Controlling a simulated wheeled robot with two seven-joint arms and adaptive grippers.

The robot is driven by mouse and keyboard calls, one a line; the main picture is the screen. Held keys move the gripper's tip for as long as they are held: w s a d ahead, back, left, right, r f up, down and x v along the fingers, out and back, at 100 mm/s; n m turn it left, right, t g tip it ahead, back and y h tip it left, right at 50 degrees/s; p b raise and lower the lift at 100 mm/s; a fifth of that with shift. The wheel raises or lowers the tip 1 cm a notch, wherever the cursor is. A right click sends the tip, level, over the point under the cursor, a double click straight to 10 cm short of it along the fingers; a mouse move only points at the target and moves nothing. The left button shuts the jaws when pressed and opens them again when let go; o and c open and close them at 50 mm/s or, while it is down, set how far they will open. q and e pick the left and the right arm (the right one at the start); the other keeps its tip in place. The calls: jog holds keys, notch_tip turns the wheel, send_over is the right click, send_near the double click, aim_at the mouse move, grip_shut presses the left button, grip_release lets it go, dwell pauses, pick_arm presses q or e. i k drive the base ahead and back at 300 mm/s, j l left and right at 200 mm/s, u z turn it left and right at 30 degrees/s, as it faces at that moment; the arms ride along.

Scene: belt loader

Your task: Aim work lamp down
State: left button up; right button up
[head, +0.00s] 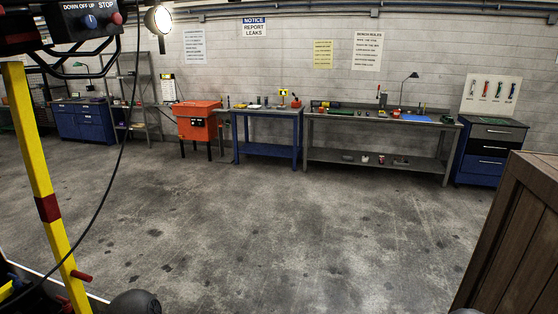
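The work lamp (158,20) is at the top left, beside the control box. Its round face is lit and turned toward me, not straight down, and a handle-like piece hangs beneath it. My grippers do not show. A dark rounded shape at the bottom edge, left of centre, may be part of my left arm.
The control box (88,19) has a blue knob and a red stop button. A yellow post (35,150) and a hanging black cable stand at the left. A wooden crate (515,240) fills the lower right. Workbenches (380,120) line the far wall; the middle floor is clear.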

aim_at(157, 20)
jog(key=i+l+u, duration=0.1)
jog(key=i, duration=0.85)
jog(key=i+l, duration=0.15)
jog(key=i, duration=0.85)
jog(key=j+u, duration=0.05)
